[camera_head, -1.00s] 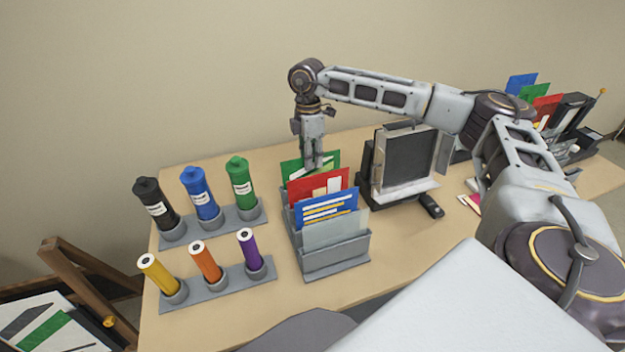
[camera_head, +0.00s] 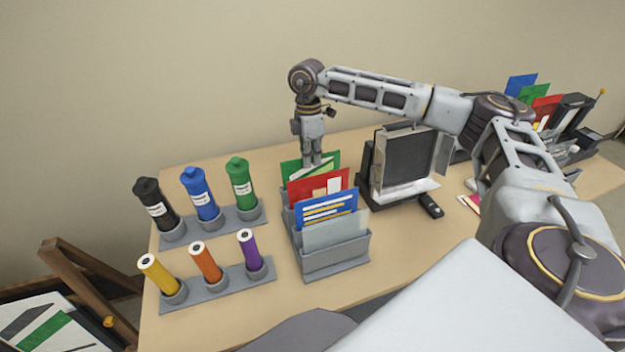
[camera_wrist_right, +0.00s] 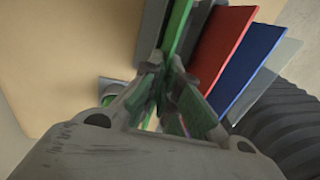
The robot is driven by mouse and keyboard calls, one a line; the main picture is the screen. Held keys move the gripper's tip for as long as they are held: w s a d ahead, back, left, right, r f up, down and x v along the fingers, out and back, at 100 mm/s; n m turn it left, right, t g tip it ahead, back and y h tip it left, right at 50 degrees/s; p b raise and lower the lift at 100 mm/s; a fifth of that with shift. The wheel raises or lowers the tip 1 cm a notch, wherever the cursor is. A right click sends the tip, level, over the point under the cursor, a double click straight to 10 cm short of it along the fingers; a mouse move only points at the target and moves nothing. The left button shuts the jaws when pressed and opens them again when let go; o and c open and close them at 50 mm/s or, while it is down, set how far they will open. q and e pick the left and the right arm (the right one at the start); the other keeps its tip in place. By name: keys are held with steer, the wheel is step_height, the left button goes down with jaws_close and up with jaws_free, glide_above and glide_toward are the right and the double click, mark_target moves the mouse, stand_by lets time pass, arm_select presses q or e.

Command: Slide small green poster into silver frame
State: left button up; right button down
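The small green poster (camera_head: 328,160) stands at the back of a grey rack (camera_head: 337,262), behind the red and blue ones. My right gripper (camera_head: 312,163) points down at its top edge. In the right wrist view the green poster (camera_wrist_right: 179,28) runs between the two fingertips (camera_wrist_right: 167,65), which are close together and look closed on it. The silver frame (camera_head: 437,155) stands upright right of the rack, with a dark panel and a silver ledge at its front. My left gripper is in neither view.
A red poster (camera_head: 318,187), a blue poster (camera_head: 327,210) and a clear sheet stand in the rack's front slots. Bottles (camera_head: 201,195) and coloured tubes (camera_head: 205,262) stand in holders on the left. A small black object (camera_head: 431,206) lies before the frame.

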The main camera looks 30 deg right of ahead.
stand_by(0.4)
step_height(320, 180, up, 11)
steer(key=w+p, duration=0.1)
steer(key=p, duration=0.5)
steer(key=shift+d+p, duration=0.15)
steer(key=shift+p, duration=0.2)
stand_by(0.8)
steer(key=shift+w+r, duration=0.1)
